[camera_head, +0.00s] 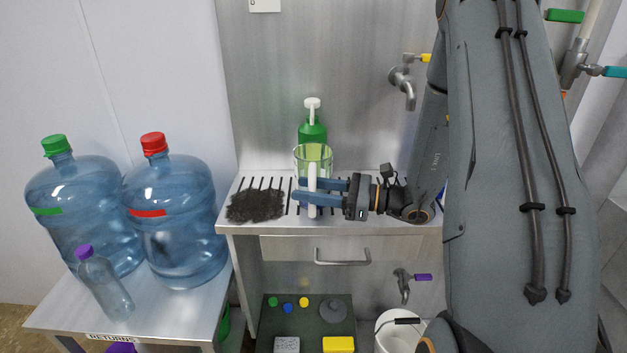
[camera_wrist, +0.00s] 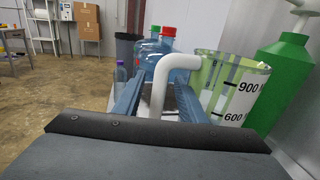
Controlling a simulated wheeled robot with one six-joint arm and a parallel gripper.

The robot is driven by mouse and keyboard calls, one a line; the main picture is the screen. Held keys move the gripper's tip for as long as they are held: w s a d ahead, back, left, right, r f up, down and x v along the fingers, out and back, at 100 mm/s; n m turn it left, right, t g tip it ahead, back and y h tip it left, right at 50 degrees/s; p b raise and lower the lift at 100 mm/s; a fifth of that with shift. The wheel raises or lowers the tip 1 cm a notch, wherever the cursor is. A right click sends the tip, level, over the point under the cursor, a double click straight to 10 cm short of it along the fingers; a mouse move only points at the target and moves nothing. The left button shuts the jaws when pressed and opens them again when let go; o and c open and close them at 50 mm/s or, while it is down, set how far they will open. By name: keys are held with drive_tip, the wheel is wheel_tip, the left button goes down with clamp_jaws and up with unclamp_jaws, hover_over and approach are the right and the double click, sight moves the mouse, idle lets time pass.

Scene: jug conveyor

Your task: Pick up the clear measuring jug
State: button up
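The clear measuring jug (camera_head: 313,155) stands on the steel counter in front of a green pump bottle (camera_head: 312,130). Its white handle (camera_head: 312,205) faces my side. In the wrist view the jug (camera_wrist: 235,90) shows 900 and 600 marks at the right, and its white handle (camera_wrist: 172,63) curves down between my blue fingers. My gripper (camera_head: 300,189) reaches in from the right at handle height. It is open, with one finger on each side of the handle and a gap visible between them. The lower handle is partly hidden in the wrist view.
A dark sponge-like pad (camera_head: 256,205) lies on the ribbed counter (camera_head: 275,229) left of the jug. Two large blue water bottles (camera_head: 172,225) and a small purple-capped bottle (camera_head: 105,285) stand on a lower table at left. A tap (camera_head: 402,85) juts from the wall above right.

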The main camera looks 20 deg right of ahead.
drive_tip(key=shift+p+x, duration=0.45)
drive_tip(key=shift+x, duration=1.05)
drive_tip(key=shift+c, duration=0.2)
clamp_jaws()
drive_tip(key=shift+r, duration=0.2)
